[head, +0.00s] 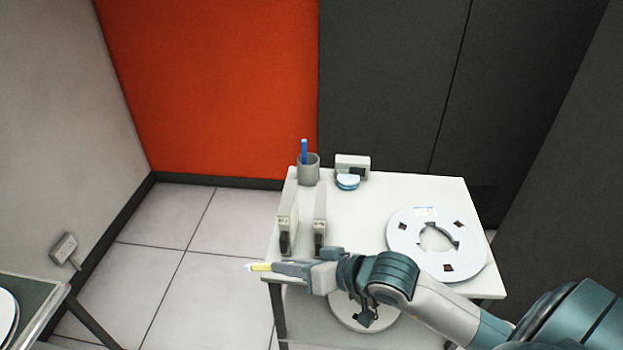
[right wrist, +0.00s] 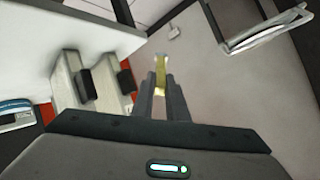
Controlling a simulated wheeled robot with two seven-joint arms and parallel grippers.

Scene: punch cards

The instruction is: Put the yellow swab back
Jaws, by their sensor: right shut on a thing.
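The yellow swab (head: 261,267) is held in my right gripper (head: 277,267), which is shut on it. The swab points left, past the table's left front corner and over the tiled floor. In the right wrist view the swab (right wrist: 160,72) sticks out between the two fingertips of the gripper (right wrist: 160,92). A grey cup (head: 308,172) stands at the back left of the white table (head: 375,205) with a blue stick (head: 304,150) upright in it. The cup is behind and to the right of the gripper, apart from it. My left gripper is not in view.
Two upright white boxes (head: 288,220) (head: 320,220) stand between cup and gripper. A small white box (head: 353,166) and a blue-and-white round item (head: 347,182) stand at the back. A large white reel (head: 400,235) lies at the right. Another table edge (head: 52,312) is at lower left.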

